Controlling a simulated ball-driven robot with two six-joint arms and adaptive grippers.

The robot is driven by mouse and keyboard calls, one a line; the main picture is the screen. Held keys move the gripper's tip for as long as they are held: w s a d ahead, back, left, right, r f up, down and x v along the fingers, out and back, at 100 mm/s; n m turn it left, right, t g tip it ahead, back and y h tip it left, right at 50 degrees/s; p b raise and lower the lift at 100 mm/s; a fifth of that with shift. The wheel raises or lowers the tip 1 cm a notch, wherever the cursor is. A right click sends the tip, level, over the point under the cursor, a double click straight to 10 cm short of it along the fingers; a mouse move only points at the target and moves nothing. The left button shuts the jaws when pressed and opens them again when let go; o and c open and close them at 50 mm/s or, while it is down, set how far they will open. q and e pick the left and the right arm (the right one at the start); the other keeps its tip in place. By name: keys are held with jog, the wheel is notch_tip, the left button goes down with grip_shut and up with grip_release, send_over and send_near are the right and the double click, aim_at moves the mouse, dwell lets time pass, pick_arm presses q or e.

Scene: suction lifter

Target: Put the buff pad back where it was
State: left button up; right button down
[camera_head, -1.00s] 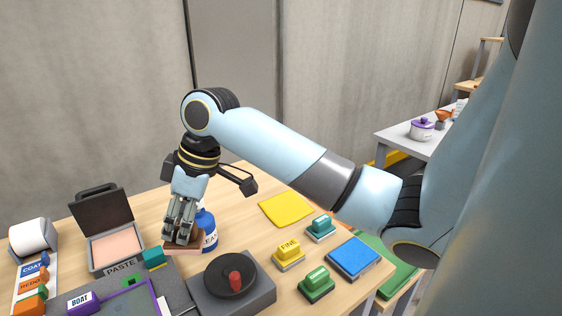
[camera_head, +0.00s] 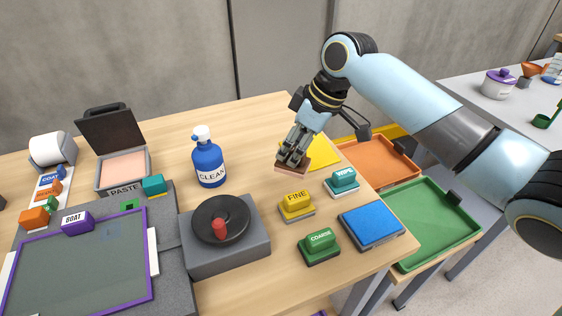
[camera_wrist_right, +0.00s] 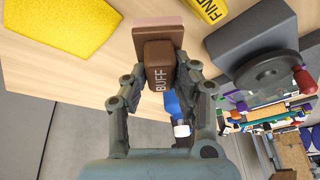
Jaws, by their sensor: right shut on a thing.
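The buff pad is a brown block with "BUFF" on its handle and a flat pinkish-brown base; it shows in the right wrist view (camera_wrist_right: 160,62) and in the head view (camera_head: 292,168). My right gripper (camera_head: 293,158) is shut on its handle; its fingers also flank the handle in the right wrist view (camera_wrist_right: 160,80). The pad is close to the near edge of a yellow cloth-like square (camera_head: 318,150); I cannot tell whether it touches the table. My left gripper is not in view.
The yellow FINE pad (camera_head: 297,205), teal WIPE pad (camera_head: 342,182), green COARSE pad (camera_head: 319,245) and blue pad (camera_head: 371,226) stand nearby. A blue CLEAN bottle (camera_head: 208,165) and a grey turntable unit (camera_head: 228,250) are left. Orange (camera_head: 378,160) and green trays (camera_head: 432,225) lie right.

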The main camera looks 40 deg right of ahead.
jog(key=w, duration=0.1)
jog(key=w+f, duration=0.2)
jog(key=w, duration=0.1)
jog(key=shift+a+f, duration=0.15)
jog(key=shift+a, duration=0.25)
jog(key=shift+f, duration=0.25)
notch_tip(320, 180, down, 3)
jog(key=shift+f, duration=0.2)
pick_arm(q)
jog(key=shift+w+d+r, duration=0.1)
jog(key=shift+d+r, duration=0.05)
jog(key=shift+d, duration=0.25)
pick_arm(e)
jog(key=shift+f, duration=0.15)
jog(key=c, duration=1)
grip_release()
jog(key=shift+f, duration=0.1)
jog(key=shift+c, duration=0.2)
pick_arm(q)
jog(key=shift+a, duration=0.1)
